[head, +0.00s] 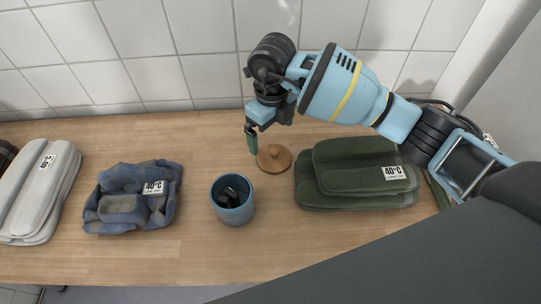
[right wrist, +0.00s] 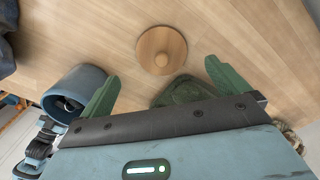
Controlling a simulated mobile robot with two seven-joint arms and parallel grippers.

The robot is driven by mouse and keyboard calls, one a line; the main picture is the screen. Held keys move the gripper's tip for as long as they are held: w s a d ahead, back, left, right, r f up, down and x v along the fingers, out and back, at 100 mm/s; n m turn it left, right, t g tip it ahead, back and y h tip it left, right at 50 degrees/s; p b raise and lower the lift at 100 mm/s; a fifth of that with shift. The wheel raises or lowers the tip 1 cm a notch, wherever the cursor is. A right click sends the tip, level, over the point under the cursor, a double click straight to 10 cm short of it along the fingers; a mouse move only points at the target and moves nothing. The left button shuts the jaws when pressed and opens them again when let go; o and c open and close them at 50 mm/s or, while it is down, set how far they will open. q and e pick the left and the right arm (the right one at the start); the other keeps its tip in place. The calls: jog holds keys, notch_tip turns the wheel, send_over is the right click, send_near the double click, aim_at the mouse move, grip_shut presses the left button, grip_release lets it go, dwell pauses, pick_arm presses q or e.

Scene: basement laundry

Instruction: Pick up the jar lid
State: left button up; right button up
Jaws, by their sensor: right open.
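The jar lid (head: 274,159) is a round wooden disc with a small knob, lying flat on the wooden counter. In the right wrist view the lid (right wrist: 161,50) lies beyond the fingertips, with its knob facing the camera. My right gripper (head: 268,137) is open and empty, just above and behind the lid in the head view. Its two green fingers (right wrist: 162,74) are spread apart with nothing between them. A blue jar (head: 232,212) stands open just left of and in front of the lid, with dark items inside. My left gripper is not in view.
Folded green cloths (head: 350,182) with a 40°C label lie close to the lid's right. A crumpled blue cloth (head: 110,181) and a stack of pale folded cloths (head: 38,197) lie left. A tiled wall (head: 150,40) rises behind. Counter (head: 270,240) in front is clear.

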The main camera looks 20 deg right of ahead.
aim_at(274, 150)
jog(key=shift+s+d+f, duration=0.15)
jog(key=shift+s+f, duration=0.05)
jog(key=shift+f, duration=1.75)
jog(key=shift+s+d+f, duration=0.1)
jog(key=shift+s+f, duration=0.05)
jog(key=shift+f, duration=1.75)
jog(key=c, duration=0.8)
